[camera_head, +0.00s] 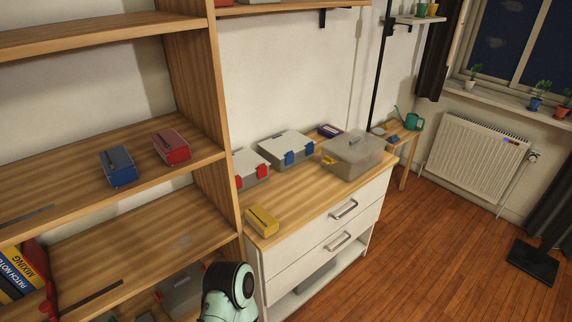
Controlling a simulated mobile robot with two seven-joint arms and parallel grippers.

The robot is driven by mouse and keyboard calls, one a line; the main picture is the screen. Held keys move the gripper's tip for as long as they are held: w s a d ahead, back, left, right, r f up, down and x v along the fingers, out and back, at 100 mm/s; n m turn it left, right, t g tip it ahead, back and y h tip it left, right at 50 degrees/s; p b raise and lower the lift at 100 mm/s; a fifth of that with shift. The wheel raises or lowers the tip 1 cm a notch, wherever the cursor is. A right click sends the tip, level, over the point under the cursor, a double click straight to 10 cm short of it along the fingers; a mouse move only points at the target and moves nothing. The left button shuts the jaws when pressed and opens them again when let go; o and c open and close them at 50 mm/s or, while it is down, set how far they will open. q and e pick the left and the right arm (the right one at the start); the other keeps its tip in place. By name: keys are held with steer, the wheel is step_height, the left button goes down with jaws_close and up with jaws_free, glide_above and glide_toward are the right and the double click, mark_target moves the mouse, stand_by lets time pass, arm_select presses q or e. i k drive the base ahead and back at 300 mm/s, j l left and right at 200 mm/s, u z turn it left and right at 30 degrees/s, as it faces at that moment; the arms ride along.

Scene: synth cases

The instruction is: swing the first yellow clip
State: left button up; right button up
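A yellow clip (331,159) shows on the left front side of a translucent grey box (357,159) with a handle on its lid. The box stands on the wooden top of a white drawer cabinet. I cannot tell whether the clip is latched or swung open. Only one yellow clip is visible. Neither gripper is in view; a pale green and black part of my own arm shows at the bottom centre, well below and left of the box.
A box with blue clips (287,148) and one with red clips (250,168), partly behind the shelf post, stand left of the grey box. A yellow case (262,221) sits at the cabinet's near end. The wooden shelf unit (226,160) rises at left.

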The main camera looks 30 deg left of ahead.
mark_target(327, 160)
steer(key=i+l+u, duration=0.1)
steer(key=i+u, duration=0.25)
steer(key=i+l+u, duration=0.15)
steer(key=u, duration=0.2)
steer(key=i+l+u, duration=0.2)
steer(key=u, duration=0.15)
